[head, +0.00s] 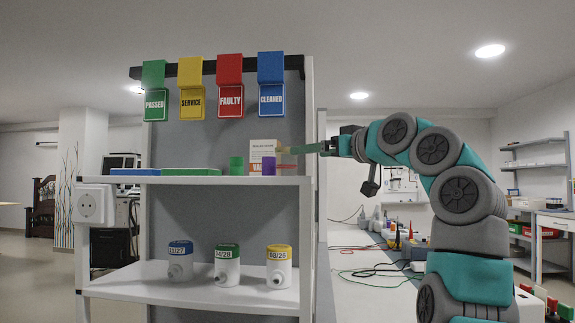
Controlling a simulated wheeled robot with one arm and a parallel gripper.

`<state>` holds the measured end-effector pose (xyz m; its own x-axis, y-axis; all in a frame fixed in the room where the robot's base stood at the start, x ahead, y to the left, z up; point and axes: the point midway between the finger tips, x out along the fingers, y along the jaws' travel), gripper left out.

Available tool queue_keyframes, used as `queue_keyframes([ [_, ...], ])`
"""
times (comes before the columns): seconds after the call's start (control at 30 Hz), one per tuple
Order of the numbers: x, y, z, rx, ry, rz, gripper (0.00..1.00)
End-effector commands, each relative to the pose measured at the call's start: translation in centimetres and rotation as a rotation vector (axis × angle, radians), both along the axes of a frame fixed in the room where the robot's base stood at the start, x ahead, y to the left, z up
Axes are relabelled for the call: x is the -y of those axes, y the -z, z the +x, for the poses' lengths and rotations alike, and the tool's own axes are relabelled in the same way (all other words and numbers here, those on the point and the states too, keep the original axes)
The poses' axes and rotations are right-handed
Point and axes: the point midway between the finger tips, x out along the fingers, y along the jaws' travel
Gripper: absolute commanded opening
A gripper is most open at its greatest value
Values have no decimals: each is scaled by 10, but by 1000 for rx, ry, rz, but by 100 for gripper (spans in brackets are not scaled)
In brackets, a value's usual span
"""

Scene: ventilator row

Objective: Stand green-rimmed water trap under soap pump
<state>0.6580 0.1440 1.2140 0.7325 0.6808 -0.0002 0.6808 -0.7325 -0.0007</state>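The green-rimmed water trap (227,265) is a white jar with a green top band marked 04/28. It stands upright in the middle of the lower shelf, between a blue-rimmed jar (180,262) and a yellow-rimmed jar (279,266). My gripper (292,149) reaches in from the right at upper-shelf height, close to a white and orange box (262,156). It is well above and to the right of the green-rimmed trap. I see it edge-on, so its opening is unclear. I cannot make out a soap pump.
The upper shelf (225,180) holds a green cylinder (236,166), a purple cylinder (269,166) and flat blue and green pieces. Coloured tags, including a red FAULTY tag (230,85), hang from a rail above. A socket (95,205) is on the left. Cables lie behind my arm.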

Motion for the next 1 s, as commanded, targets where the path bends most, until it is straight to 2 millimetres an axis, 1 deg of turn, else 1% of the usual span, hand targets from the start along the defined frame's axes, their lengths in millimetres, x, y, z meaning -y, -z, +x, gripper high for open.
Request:
queue_keyframes([
  [0.1,-9,-3,9,1,-1,1,97],
  [0.37,-27,-6,21,-2,-1,-3,97],
  [0.5,-44,-10,33,-1,-2,-1,97],
  [0.6,-52,-9,42,-2,-2,-2,97],
  [0.7,-55,-8,46,1,0,-1,97],
  [0.87,-55,-7,46,1,0,0,97],
  [1.0,-55,-7,46,1,-1,-1,83],
])
